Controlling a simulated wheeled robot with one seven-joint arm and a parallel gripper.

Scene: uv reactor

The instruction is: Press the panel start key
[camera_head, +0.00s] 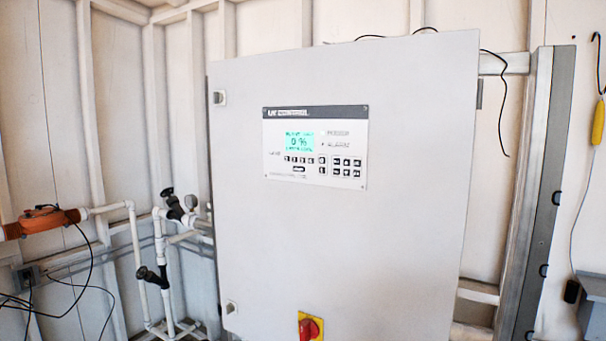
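A control panel (316,147) is set in the upper part of a large light grey cabinet door (400,240). Its lit green display (299,142) reads 0 %, with smaller lines too blurred to read surely. Below and to the right of the display are several small dark keys (346,167). Their labels are too small to tell which is the start key. My gripper is not in view.
A red rotary switch (309,328) on a yellow plate sits low on the cabinet. White pipes (137,255) with black valves and an orange fitting (42,222) stand at the left. A grey metal post (540,200) stands at the right. Nothing blocks the cabinet's front.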

